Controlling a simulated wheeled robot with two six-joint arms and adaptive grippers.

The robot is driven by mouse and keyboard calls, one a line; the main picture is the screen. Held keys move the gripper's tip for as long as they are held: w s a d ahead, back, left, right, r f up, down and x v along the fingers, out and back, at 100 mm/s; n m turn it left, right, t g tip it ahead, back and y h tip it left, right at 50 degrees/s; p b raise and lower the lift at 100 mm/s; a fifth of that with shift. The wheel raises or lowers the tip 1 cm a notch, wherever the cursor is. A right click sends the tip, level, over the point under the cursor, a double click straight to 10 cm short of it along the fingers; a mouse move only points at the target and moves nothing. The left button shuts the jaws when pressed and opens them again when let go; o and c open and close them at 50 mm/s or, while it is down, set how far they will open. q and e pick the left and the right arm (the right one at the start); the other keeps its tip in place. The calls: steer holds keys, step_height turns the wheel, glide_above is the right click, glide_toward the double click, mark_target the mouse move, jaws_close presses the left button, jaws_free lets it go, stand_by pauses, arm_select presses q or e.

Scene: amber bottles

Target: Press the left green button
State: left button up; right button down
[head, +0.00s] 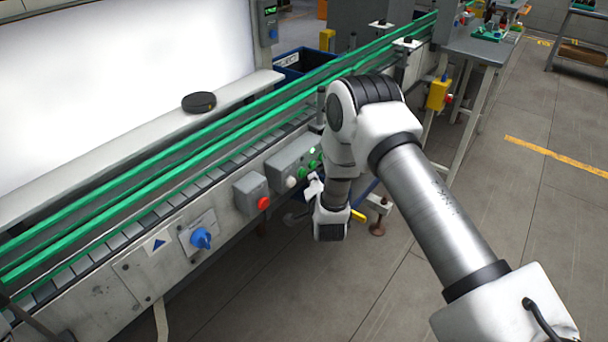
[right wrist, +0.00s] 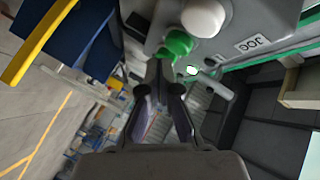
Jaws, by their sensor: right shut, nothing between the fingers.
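A grey control box (head: 292,158) on the conveyor's side carries a white button (head: 290,181) and green buttons (head: 303,172) to its right. In the right wrist view, the white button (right wrist: 203,17) and the green button beside it (right wrist: 178,43) are close and large. My right gripper (right wrist: 164,58) is shut and empty, its fingertips at the lower edge of that green button. I cannot tell whether they touch it. In the head view the wrist hides most of the right gripper (head: 314,186). My left gripper is not in view.
A red button box (head: 252,193) and a blue rotary knob (head: 201,238) sit further left on the conveyor side. Green rails (head: 180,160) run above. A black puck (head: 199,102) lies on the ledge.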

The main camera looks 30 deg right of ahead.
stand_by(0.7)
steer(key=shift+w+a+b, duration=0.2)
steer(key=shift+w+b, duration=0.15)
steer(key=shift+w, duration=0.05)
